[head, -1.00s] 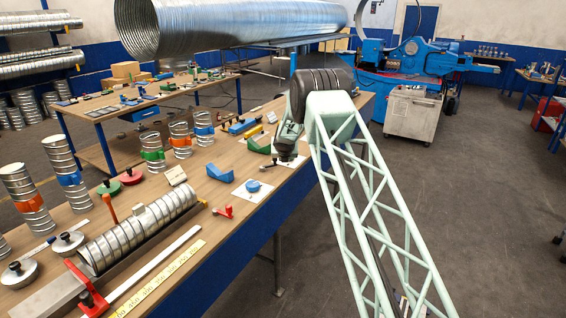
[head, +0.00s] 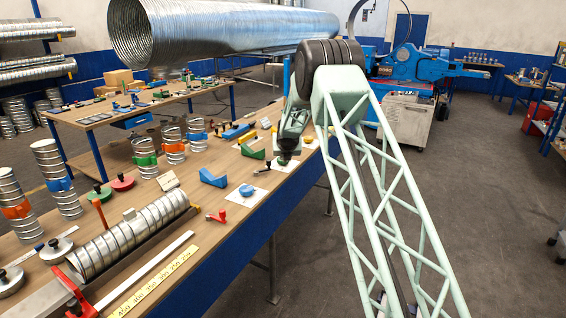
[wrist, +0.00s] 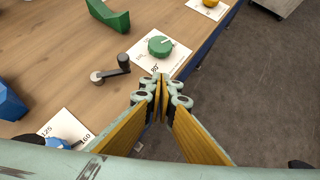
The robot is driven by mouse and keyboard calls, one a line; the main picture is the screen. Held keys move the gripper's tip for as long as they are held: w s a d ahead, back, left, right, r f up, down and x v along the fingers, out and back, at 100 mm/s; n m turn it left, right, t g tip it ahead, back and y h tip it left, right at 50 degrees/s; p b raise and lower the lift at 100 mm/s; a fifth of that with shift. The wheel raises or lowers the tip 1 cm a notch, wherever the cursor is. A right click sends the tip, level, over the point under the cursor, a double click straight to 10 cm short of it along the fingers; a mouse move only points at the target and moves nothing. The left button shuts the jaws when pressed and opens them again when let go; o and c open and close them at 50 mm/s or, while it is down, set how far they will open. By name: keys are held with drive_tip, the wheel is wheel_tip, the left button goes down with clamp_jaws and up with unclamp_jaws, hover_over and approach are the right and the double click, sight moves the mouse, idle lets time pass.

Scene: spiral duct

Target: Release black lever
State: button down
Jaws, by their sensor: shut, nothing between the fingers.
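The black lever (wrist: 124,64) lies on the wooden bench in the wrist view, with a round grey end at its left and a dark knob at its right. My gripper (wrist: 161,84) is shut and empty, with its fingertips right of and below the lever in the picture. They appear apart from it.
A green dial (wrist: 160,46) on a white card is just beyond my fingertips. A blue knob (wrist: 62,144) on a card is at lower left. A green block (wrist: 108,14) and a blue block (wrist: 10,103) lie on the bench. Open floor (wrist: 255,90) is at right.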

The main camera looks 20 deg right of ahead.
drive_tip(key=shift+s+d+r, duration=0.2)
drive_tip(key=shift+s+r, duration=0.25)
drive_tip(key=shift+s+d+r, duration=0.2)
drive_tip(key=shift+s+r, duration=0.2)
drive_tip(key=shift+r, duration=0.05)
